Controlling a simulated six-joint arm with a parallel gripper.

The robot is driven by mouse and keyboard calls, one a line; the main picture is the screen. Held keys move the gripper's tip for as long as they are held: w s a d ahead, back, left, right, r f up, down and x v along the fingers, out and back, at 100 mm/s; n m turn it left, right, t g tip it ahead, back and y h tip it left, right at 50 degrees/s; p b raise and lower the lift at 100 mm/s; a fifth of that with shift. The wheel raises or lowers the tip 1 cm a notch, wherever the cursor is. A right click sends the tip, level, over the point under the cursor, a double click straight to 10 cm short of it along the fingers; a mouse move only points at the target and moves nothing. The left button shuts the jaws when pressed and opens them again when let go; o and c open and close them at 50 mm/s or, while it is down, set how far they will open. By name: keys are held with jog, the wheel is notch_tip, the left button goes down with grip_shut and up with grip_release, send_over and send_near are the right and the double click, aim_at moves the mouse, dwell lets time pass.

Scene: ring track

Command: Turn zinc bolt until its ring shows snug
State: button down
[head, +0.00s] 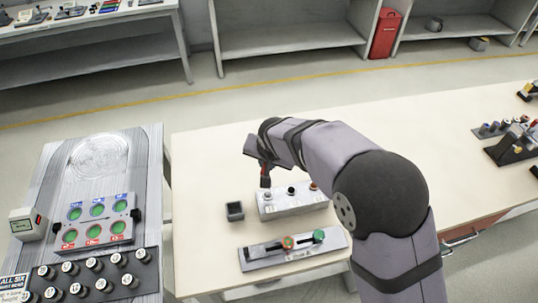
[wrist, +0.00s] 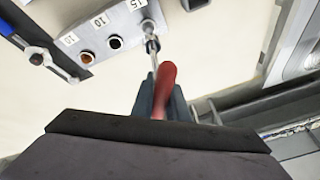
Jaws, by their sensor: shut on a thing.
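My gripper (head: 262,176) is shut on a red-handled driver (wrist: 165,78), above the left end of a pale socket block (head: 292,203). In the wrist view the driver's silver shank (wrist: 152,44) reaches the block's end beside the "15" label; I cannot tell whether its tip is in a socket or above it. Nearer the front, a grey fixture (head: 262,263) carries a red-orange ringed piece (head: 288,243) and a green ringed piece (head: 318,236). I cannot tell which is the zinc bolt. The fixture is not clear in the wrist view.
A small dark square bin (head: 234,211) stands left of the socket block. A blue-and-silver tool (wrist: 38,58) lies near the block in the wrist view. My arm covers the table's right middle. The left table holds a panel with green lights (head: 95,232).

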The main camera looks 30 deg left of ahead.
jog(key=shift+a+f+n+g+y+b, duration=0.2)
jog(key=shift+f+n+g+y+b, duration=0.05)
jog(key=shift+f+n+b, duration=0.6)
jog(key=shift+a+f+n+g+y+b, duration=0.15)
jog(key=shift+f+n+g+y+b, duration=0.1)
jog(key=shift+f+n+b, duration=0.6)
jog(key=shift+f+b, duration=0.65)
jog(key=shift+f, duration=0.55)
